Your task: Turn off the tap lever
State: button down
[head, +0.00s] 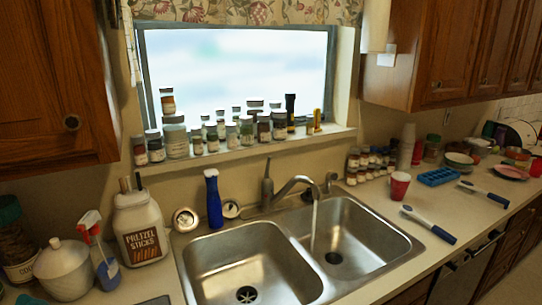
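The tap (293,186) stands behind the double sink, its spout arching to the right over the right basin (350,225). Its lever (267,180) appears to be the upright piece at the spout's left end, pointing up. A thin stream of water (314,225) falls from the spout into the right basin. My gripper is not in view, so I cannot see whether it is open or shut.
A blue bottle (214,200) stands just left of the tap. A pretzel jar (140,230) is farther left. Several spice jars line the window sill (240,148) above. A red cup (399,186) and blue tray (438,177) are at right. The left basin (240,265) looks empty.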

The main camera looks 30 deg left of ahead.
aim_at(268, 167)
jog(key=u, duration=0.45)
jog(key=i, duration=0.7)
jog(key=u, duration=0.75)
